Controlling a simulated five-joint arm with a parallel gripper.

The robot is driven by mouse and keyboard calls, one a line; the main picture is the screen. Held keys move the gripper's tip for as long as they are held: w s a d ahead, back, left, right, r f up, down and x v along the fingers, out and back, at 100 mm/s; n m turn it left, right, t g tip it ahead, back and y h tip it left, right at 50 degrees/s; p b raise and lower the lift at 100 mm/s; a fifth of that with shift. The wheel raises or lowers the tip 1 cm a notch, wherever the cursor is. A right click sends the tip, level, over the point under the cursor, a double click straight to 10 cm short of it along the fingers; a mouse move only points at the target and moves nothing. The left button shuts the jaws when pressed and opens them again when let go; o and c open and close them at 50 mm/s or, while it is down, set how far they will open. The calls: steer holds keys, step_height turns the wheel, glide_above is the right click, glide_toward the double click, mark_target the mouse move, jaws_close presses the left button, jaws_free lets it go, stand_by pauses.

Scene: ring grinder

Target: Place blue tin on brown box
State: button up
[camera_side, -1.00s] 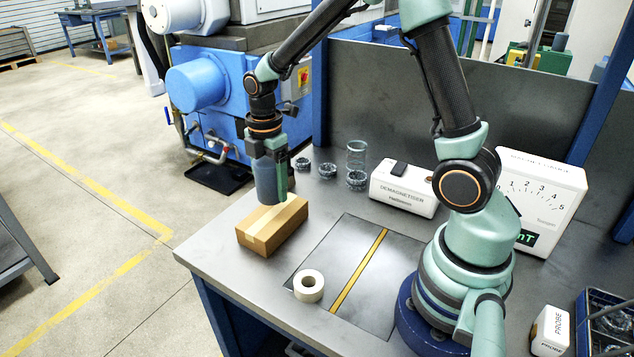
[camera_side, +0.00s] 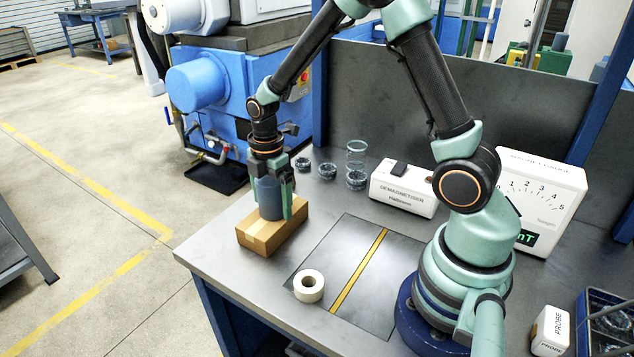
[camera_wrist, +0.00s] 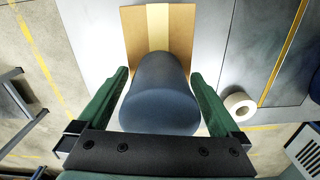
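The blue tin (camera_side: 269,200) stands upright on top of the brown box (camera_side: 260,238) in the side view. My gripper (camera_side: 270,208) is above the box, with its green fingers on either side of the tin. In the wrist view, the tin (camera_wrist: 160,95) is between the two fingers of the gripper (camera_wrist: 160,74), and small gaps show between each finger and the tin, so the gripper is open. The brown box (camera_wrist: 132,35) with its pale tape strip shows beyond the tin. Part of the box top is hidden by the tin and fingers.
A white tape roll (camera_side: 309,286) lies on the dark plate to the right of the box. The bench's left edge is close to the box.

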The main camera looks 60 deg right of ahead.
step_height(320, 180, up, 12)
steer(key=shift+r, duration=0.1)
steer(key=s+a+r+m+t, duration=0.3)
steer(key=s+r+m+t, duration=0.2)
steer(key=s+m, duration=0.6)
step_height(320, 180, up, 2)
steer(key=m, duration=0.5)
steer(key=shift+s+t, duration=0.25)
steer(key=shift+t, duration=0.05)
